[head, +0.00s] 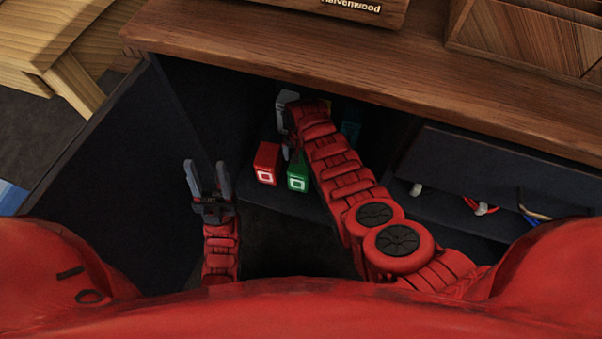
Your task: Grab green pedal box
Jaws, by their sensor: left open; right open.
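The green pedal box (298,180) stands on the dark cabinet shelf, with a pale square mark on its front. A red box (266,164) with a similar mark stands just left of it. My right gripper (288,145) reaches into the cabinet just above and behind the green box. It is open, but its fingers are partly hidden by my red wrist, and I cannot tell whether it touches the box. My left gripper (207,178) is open and empty, left of the red box and in front of the cabinet opening.
A teal box (351,122) stands deeper inside, partly behind my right arm. The wooden counter top (400,85) overhangs the opening. An open dark door (110,150) stands at left. Cables (480,207) hang in the right-hand compartment.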

